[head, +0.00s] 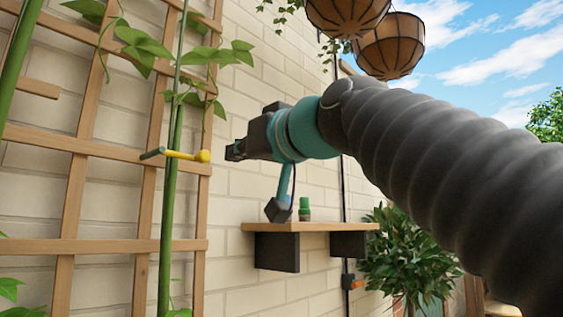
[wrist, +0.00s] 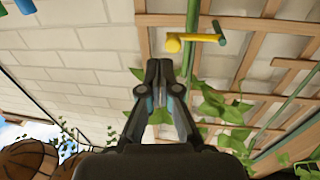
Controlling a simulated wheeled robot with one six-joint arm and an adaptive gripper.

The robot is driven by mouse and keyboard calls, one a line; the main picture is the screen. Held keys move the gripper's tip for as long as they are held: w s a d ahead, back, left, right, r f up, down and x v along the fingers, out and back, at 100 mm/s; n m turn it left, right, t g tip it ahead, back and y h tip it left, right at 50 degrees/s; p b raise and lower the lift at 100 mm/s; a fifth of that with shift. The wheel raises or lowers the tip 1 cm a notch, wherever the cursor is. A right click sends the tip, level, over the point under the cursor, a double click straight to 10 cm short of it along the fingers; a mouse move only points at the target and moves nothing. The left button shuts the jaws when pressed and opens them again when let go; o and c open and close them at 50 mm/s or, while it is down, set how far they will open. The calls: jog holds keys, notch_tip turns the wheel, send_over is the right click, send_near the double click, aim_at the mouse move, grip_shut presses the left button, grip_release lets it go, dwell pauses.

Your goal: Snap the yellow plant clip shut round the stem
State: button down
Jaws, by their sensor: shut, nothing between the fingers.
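The yellow plant clip (head: 187,155) sits across the green stem (head: 168,220) in front of the wooden trellis. It has a round yellow knob at its right end and a dark green piece at its left end. I cannot tell whether the clip is closed round the stem. My gripper (head: 233,150) is to the right of the knob, apart from it, shut and empty. In the wrist view the shut fingertips (wrist: 158,68) are below the clip (wrist: 192,38) in the picture. The stem (wrist: 191,58) runs past the clip there, with leaves near my fingers.
The trellis (head: 75,200) stands against a pale brick wall (head: 240,85). A wooden shelf (head: 320,227) with a small green-topped item (head: 304,208) is below my gripper. Hanging baskets (head: 390,45) are above my arm, and a leafy plant (head: 405,260) is at lower right.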

jog(key=s+d, duration=0.4)
jog(key=d, duration=0.3)
jog(key=shift+s+f, duration=0.15)
jog(key=shift+s, duration=0.25)
jog(key=shift+a, duration=0.1)
jog(key=w+d+f+m+g+h+p, duration=0.1)
jog(key=w+d+f+m+h, duration=0.1)
jog(key=f, duration=0.6)
jog(key=w+d+f+m+g+h, duration=0.1)
jog(key=w+f+m+h, duration=0.1)
jog(key=f, duration=0.6)
jog(key=w+d+f+m+g+h+p, duration=0.1)
jog(key=w+d+f+m+h, duration=0.15)
jog(key=f, duration=0.65)
jog(key=s+d+f+g+h+p, duration=0.1)
jog(key=s+d+f+h+p, duration=0.1)
jog(key=f, duration=0.5)
jog(key=s+d+f+m+g+h+p, duration=0.1)
jog(key=s+d+f+g+p, duration=0.1)
jog(key=s+d+f, duration=0.3)
jog(key=s+d+f+g+h+p, duration=0.2)
jog(key=s+d+f+p, duration=0.2)
jog(key=s+f, duration=0.5)
jog(key=shift+d+f+m+h+p, duration=0.3)
jog(key=shift+f+m+h+p, duration=0.05)
jog(key=shift+f, duration=0.65)
